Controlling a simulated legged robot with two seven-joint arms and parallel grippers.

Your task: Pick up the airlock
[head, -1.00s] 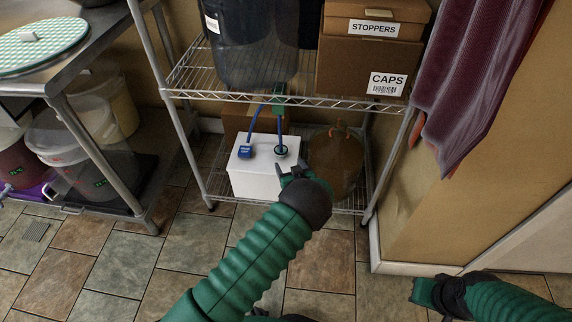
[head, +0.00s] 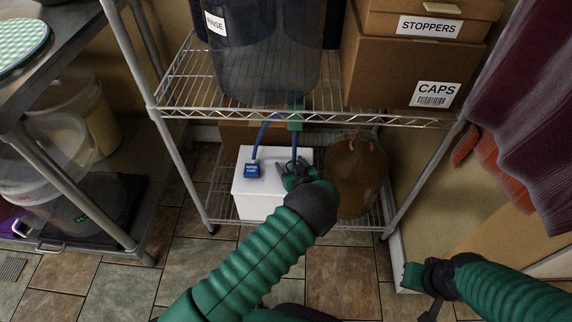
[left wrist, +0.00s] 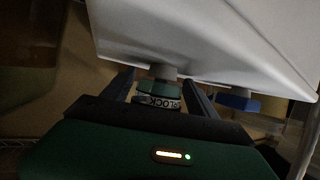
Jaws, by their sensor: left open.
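The airlock (left wrist: 160,93) shows in the left wrist view as a small green piece with a pale band lettered "LOCK", against the white box. My left gripper (left wrist: 160,84) is open, with one dark finger on each side of the airlock. I cannot tell whether they touch it. In the head view my left gripper (head: 291,170) is over the top of the white box (head: 258,205) and hides most of the airlock. My right gripper (head: 425,286) is at the lower right, away from the shelf, its jaws unclear.
A brown jug (head: 358,185) stands close on the right. The upper wire shelf (head: 300,112) overhangs, bearing a dark bucket (head: 262,60) and the CAPS box (head: 400,75).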

